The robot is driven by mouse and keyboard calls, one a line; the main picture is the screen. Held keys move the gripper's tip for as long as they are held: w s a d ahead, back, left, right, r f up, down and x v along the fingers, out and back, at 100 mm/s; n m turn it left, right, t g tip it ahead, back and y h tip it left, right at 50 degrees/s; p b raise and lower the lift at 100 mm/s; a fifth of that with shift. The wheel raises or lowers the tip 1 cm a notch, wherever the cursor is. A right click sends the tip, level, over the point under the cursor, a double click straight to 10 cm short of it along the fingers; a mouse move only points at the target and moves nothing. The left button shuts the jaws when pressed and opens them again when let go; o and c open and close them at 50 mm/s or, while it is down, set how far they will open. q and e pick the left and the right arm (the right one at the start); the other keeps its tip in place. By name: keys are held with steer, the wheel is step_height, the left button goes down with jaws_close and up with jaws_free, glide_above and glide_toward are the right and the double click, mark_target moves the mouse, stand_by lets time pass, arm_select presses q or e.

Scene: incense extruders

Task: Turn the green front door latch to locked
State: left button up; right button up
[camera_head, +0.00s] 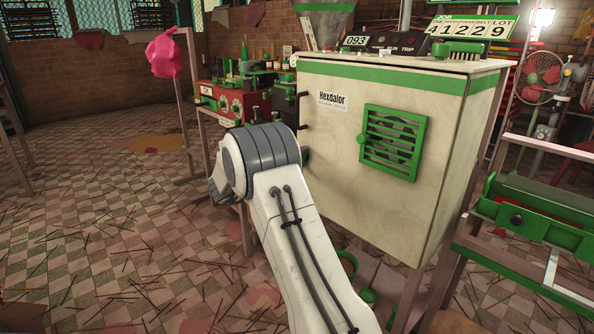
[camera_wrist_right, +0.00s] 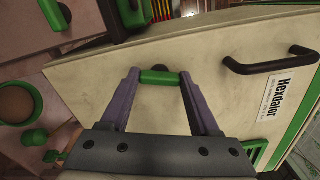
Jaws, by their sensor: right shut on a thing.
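The green latch (camera_wrist_right: 160,77) is a short rounded bar on the pale door of the Hexdalor cabinet (camera_head: 345,135). In the right wrist view it spans the gap between the purple fingers of my right gripper (camera_wrist_right: 160,79), which is shut on it. The bar lies roughly parallel to the black door handle (camera_wrist_right: 270,61), so it looks about upright on the door. A dark round piece shows behind its middle. In the head view my right wrist and forearm hide the latch and the fingertips. My left gripper is in neither view.
The door also carries a green louvred vent (camera_head: 392,142) and a Hexdalor label (camera_head: 332,98). A red machine with green fittings (camera_head: 222,98) stands left of the cabinet. A green-edged tray stand (camera_head: 540,215) is at right. Thin sticks litter the open tiled floor (camera_head: 90,220).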

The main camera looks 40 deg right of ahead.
steer(key=shift+m+b, duration=0.3)
steer(key=shift+b, duration=0.05)
stand_by(0.3)
steer(key=o, duration=1.4)
steer(key=shift+c, duration=0.2)
steer(key=a+p, duration=0.2)
steer(key=a, duration=0.8)
steer(key=shift+s+a, duration=0.25)
steer(key=shift+s, duration=0.15)
steer(key=shift+w, duration=0.1)
